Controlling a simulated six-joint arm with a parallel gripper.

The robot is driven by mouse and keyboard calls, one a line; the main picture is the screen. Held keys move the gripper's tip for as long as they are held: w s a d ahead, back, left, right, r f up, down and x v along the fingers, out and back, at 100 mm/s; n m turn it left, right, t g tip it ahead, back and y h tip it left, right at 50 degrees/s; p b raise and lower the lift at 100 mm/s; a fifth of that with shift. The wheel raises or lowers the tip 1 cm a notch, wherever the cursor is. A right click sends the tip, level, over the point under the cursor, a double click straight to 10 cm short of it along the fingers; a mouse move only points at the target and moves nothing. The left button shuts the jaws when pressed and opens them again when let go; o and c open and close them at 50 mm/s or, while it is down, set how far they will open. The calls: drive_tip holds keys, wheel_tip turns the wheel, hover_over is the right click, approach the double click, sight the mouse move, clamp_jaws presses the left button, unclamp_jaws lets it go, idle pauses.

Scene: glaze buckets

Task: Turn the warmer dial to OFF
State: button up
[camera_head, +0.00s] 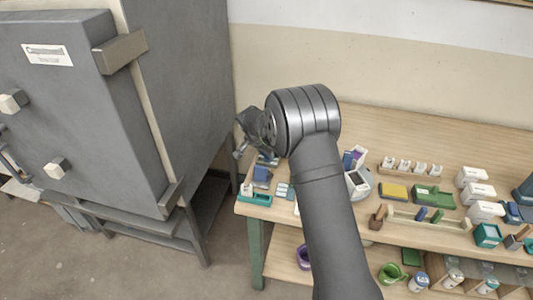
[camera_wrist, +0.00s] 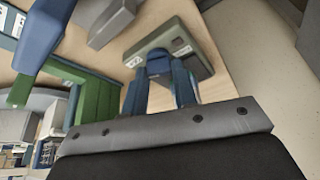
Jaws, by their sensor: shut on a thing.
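The warmer (camera_wrist: 203,66) is a grey-green box with small white labels, in the upper middle of the wrist view. Its dial (camera_wrist: 158,62) is a round blue knob on the near face. My gripper (camera_wrist: 160,84) has its two dark blue fingers shut on the dial, one on each side. The label lettering is too small and blurred to read, so the dial's setting cannot be told. In the head view my gripper is partly hidden by my wrist, above the left end of the wooden table (camera_head: 420,143); I cannot make out the dial there.
A large grey kiln (camera_head: 195,80) stands close on the left of my arm. Blue and green items (camera_wrist: 95,100) lie left of the warmer in the wrist view.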

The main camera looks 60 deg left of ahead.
drive_tip(key=o, duration=1)
drive_tip(key=shift+r, duration=0.1)
drive_tip(key=v, duration=1.7)
drive_tip(key=shift+s, duration=0.2)
drive_tip(key=shift+d, duration=0.1)
drive_tip(key=x, duration=1.7)
drive_tip(key=shift+w, duration=0.2)
